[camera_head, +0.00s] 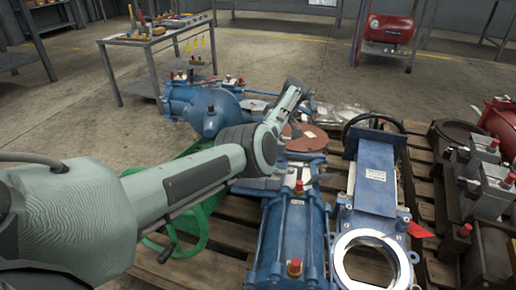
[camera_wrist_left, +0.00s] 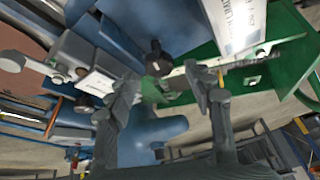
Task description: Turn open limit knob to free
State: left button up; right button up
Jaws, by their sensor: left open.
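In the left wrist view a small dark knob (camera_wrist_left: 156,58) stands out from blue and green metalwork, beside a white printed label (camera_wrist_left: 234,22) whose words I cannot read with certainty. A second white label (camera_wrist_left: 97,82) is to its left. My left gripper (camera_wrist_left: 163,80) is open, with its two fingers apart on either side of the knob's area and nothing between them. I cannot tell whether a finger touches anything. In the head view my left arm reaches over the pallet, and its fingers and the knob are not clearly visible.
Blue valves and cylinders, including a gate valve (camera_head: 376,190) and a cylinder (camera_head: 291,235), lie close together on the wooden pallet (camera_head: 232,238). Dark and grey parts crowd the right. A tool table (camera_head: 150,42) and red compressor (camera_head: 390,30) stand behind. Open floor lies left of the pallet.

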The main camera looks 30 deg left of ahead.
pick_arm(q)
jog(key=s+v, duration=0.1)
jog(key=v, duration=0.8)
jog(key=shift+w+d+r, duration=0.15)
jog(key=shift+w+r, duration=0.1)
jog(key=shift+w, duration=0.25)
